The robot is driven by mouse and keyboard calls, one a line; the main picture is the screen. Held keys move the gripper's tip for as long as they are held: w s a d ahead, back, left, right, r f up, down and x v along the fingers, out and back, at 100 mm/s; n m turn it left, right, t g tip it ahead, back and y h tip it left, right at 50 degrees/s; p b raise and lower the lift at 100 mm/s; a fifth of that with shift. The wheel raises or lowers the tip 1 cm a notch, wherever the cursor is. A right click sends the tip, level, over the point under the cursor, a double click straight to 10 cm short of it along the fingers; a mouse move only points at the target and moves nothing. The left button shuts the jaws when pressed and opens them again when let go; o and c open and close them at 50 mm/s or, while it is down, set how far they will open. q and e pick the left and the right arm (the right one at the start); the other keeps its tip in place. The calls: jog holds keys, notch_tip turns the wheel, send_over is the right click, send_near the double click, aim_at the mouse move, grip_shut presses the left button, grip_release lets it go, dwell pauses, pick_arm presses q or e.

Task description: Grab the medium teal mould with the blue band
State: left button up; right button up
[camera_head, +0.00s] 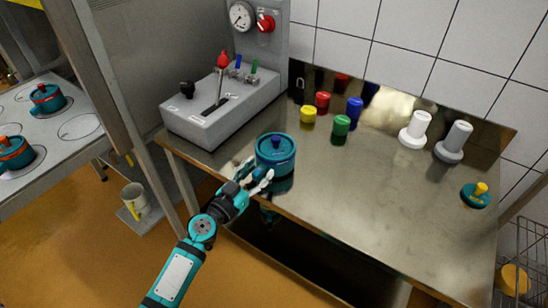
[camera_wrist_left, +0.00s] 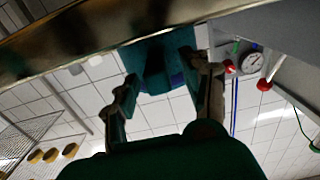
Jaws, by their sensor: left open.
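The teal mould with a blue knob and blue band (camera_head: 276,157) stands upright on the metal table, near its front left edge. My left gripper (camera_head: 257,174) is open at the near left side of this mould, with its fingers pointing at it. In the left wrist view the teal mould (camera_wrist_left: 154,68) shows between the two spread fingers, partly cut by the table edge above. I cannot tell whether the fingers touch it. My right gripper is in neither view.
A grey control box (camera_head: 222,112) with a red-knobbed lever stands left of the mould. Small coloured cylinders, including a green one (camera_head: 341,126), stand behind it. A smaller teal mould with a yellow knob (camera_head: 476,195) is at far right. The table's middle (camera_head: 375,190) is clear.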

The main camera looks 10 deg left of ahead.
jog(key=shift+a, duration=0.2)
pick_arm(q)
jog(key=shift+s, duration=0.1)
jog(key=c, duration=0.4)
grip_shut()
jog(key=shift+r, duration=0.15)
jog(key=shift+r, duration=0.1)
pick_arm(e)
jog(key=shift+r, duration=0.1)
